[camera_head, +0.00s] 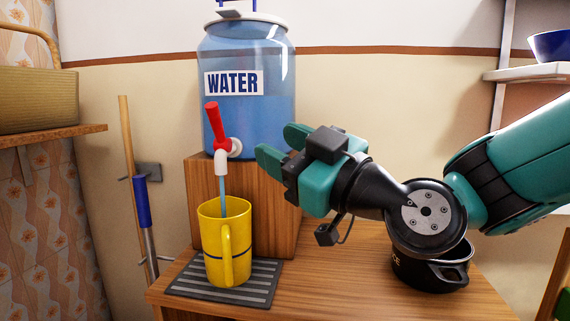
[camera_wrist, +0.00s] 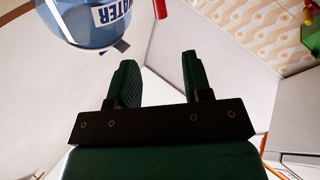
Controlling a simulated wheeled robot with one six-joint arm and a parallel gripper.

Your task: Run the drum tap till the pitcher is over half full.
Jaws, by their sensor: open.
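The water drum (camera_head: 271,116) is a clear blue container labelled WATER, standing on a wooden block. Its white tap has a red lever (camera_head: 213,118) that stands up, tilted slightly. A blue stream of water (camera_head: 222,190) runs from the spout into the yellow pitcher (camera_head: 213,250). The pitcher stands upright under the tap and has a dark line around it; the water level inside is hidden. My gripper (camera_head: 275,145) is open and empty, to the right of the lever and apart from it. The wrist view shows its two fingers (camera_wrist: 158,85) apart, with the drum (camera_wrist: 85,22) at upper left.
The pitcher stands on a grey striped mat (camera_head: 250,285) on the wooden table (camera_head: 350,270). A black pot (camera_head: 432,272) sits on the right, below my arm. A shelf with a basket (camera_head: 38,100) is at left, and a shelf with a blue bowl (camera_head: 550,45) at upper right.

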